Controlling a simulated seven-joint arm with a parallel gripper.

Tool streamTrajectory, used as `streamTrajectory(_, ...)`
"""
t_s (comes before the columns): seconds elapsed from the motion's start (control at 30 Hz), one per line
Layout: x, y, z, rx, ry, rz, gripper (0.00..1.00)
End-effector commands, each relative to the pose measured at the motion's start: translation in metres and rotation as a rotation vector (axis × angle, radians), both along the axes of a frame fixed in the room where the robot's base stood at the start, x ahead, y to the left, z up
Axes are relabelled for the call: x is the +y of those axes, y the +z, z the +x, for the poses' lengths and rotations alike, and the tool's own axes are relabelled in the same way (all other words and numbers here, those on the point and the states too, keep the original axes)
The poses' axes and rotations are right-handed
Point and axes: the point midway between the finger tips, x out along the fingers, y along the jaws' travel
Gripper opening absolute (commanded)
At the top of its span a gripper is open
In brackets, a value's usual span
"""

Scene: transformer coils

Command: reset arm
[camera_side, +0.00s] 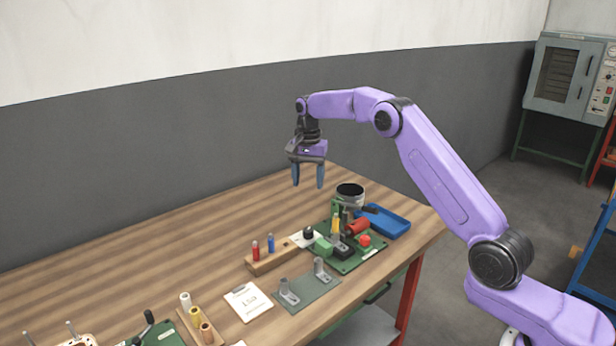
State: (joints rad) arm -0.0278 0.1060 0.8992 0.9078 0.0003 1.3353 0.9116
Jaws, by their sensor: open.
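My gripper (308,181) hangs from my purple arm with its blue-grey fingers pointing down. The fingers are apart, with nothing between them. It is raised above the far part of the wooden table (190,236), clear of the things on it. Below it and to the right is a green board (345,265) with coloured parts on it.
A dark cup (350,194) and a blue tray (389,222) stand near the board. A wooden block (271,261) holds red and blue pieces. A grey plate (307,293), a white card (248,302) and a wooden spool rack (200,327) lie nearer. The table's far left is clear.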

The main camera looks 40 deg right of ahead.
Motion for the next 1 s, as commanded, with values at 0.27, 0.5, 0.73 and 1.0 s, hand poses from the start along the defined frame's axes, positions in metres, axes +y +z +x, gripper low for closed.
streamTrajectory(0.27,0.000,0.006,0.000,0.000,0.000,0.000,0.60)
streamTrajectory(0.5,0.006,0.008,-0.002,-0.001,0.025,0.000,0.60)
streamTrajectory(0.73,0.055,0.027,-0.027,-0.005,0.242,0.000,0.60)
streamTrajectory(1.0,0.116,0.048,-0.089,-0.010,0.589,0.000,0.60)
